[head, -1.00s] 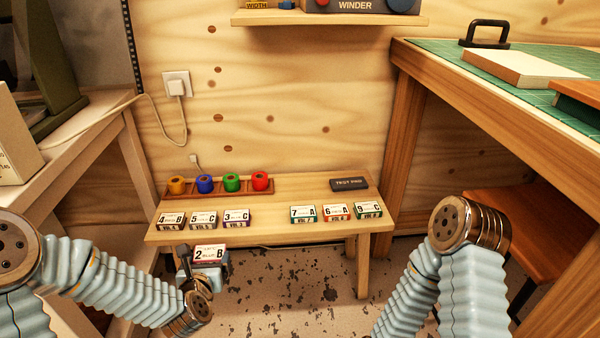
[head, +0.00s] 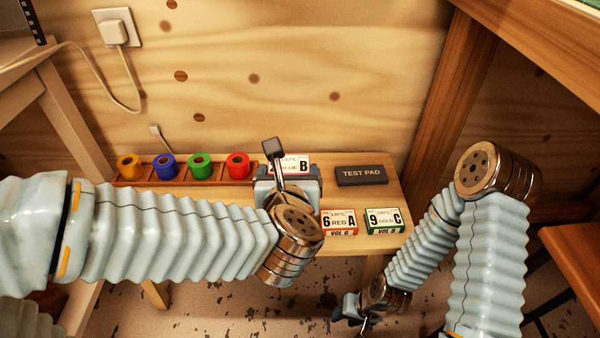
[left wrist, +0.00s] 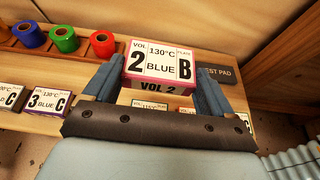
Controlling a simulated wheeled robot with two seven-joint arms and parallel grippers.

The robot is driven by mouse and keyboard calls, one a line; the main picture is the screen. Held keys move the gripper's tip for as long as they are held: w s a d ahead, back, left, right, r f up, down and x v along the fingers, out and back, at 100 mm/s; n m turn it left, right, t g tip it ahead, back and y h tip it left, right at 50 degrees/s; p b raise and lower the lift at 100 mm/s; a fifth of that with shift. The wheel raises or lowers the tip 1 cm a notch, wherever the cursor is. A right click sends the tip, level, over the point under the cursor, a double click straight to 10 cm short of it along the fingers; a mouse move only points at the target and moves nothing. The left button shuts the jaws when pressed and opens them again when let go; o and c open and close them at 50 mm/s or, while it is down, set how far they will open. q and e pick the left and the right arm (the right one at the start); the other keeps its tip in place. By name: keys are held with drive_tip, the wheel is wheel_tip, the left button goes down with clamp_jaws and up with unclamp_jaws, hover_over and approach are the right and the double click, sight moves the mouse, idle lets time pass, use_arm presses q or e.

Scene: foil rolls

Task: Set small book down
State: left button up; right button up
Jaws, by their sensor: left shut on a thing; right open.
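My left gripper (head: 287,178) is shut on the small book (head: 296,163), marked 2, BLUE, B. In the left wrist view the book (left wrist: 159,68) is upright to read, between the two fingers, its "VOL 2" spine facing me. It is over the low bench (head: 400,190), between the red foil roll (head: 237,165) and the black test pad (head: 361,176). I cannot tell whether its underside touches the bench. My left arm hides part of the book in the head view. My right gripper (head: 357,312) is open and low, in front of the bench.
A wooden rack (head: 190,182) holds yellow, blue, green and red rolls at the back left. Books 6 A (head: 339,221) and 9 C (head: 384,220) stand at the bench's front right. Book 3 C (left wrist: 44,101) shows in the left wrist view. The wall is close behind.

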sight(293, 162)
use_arm(q)
drive_tip(key=x, duration=0.7)
drive_tip(key=shift+w+d+f, duration=0.25)
drive_tip(key=shift+d+f, duration=0.1)
drive_tip(key=shift+d, duration=0.05)
drive_tip(key=w+f, duration=0.1)
drive_tip(key=w+f+b, duration=0.1)
drive_tip(key=f, duration=0.1)
drive_tip(key=w+f, duration=0.1)
drive_tip(key=w, duration=0.1)
drive_tip(key=shift+d+f+b, duration=0.25)
drive_tip(key=shift+f+b, duration=0.05)
drive_tip(key=shift+f, duration=0.05)
drive_tip(key=shift+w+f+b, duration=0.15)
drive_tip(key=shift+f+b, duration=0.1)
drive_tip(key=shift+f, duration=0.7)
drive_tip(key=shift+w+f+b, duration=0.2)
drive_tip(key=shift+f, duration=0.8)
drive_tip(key=shift+f+b, duration=0.65)
drive_tip(key=shift+b, duration=0.4)
drive_tip(key=o, duration=0.9)
